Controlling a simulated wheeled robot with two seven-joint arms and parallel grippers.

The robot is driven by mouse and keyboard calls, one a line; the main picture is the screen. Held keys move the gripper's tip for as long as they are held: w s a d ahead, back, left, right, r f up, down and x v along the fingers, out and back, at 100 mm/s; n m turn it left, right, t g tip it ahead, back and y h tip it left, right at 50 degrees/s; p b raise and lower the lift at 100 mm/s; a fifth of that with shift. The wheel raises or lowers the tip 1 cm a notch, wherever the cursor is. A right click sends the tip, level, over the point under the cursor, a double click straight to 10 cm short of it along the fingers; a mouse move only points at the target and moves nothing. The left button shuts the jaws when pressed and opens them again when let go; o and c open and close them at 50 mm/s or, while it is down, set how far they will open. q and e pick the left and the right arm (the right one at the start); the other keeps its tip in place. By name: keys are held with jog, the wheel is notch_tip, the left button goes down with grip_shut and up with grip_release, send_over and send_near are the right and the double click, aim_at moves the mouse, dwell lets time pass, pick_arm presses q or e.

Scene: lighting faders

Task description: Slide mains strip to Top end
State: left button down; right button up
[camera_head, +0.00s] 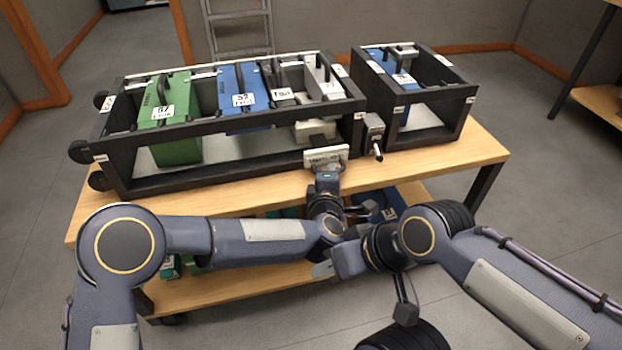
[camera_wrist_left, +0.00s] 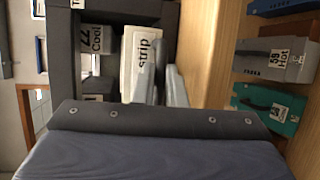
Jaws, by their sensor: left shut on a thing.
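The mains strip (camera_head: 338,152) is a pale block with a white label at the front lower edge of the large black rack, near its right end. In the left wrist view the strip (camera_wrist_left: 128,72) is cream, with a label whose word "strip" is readable. My left gripper (camera_head: 324,172) is shut on its near side; its grey fingers (camera_wrist_left: 160,88) meet the strip beside the label. Part of the strip is hidden by the gripper and rack. My right gripper (camera_head: 325,270) is low, in front of the table; its jaw opening is unclear.
The large rack (camera_head: 225,185) holds a green module (camera_head: 178,148), a blue module (camera_head: 230,85) and grey ones. A smaller rack (camera_head: 440,93) stands to its right. A small grey block with a lever (camera_head: 373,127) sits between them. My forearms are close together before the table (camera_head: 475,155).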

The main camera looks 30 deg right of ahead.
pick_arm(q)
jog(key=shift+s+d, duration=0.35)
jog(key=shift+d, duration=0.4)
pick_arm(e)
jog(key=shift+s+d, duration=0.1)
jog(key=shift+d, duration=0.1)
pick_arm(q)
jog(key=c, duration=1.5)
grip_release()
jog(key=shift+d, duration=0.15)
pick_arm(e)
jog(key=shift+d, duration=0.15)
pick_arm(q)
jog(key=shift+w, duration=0.1)
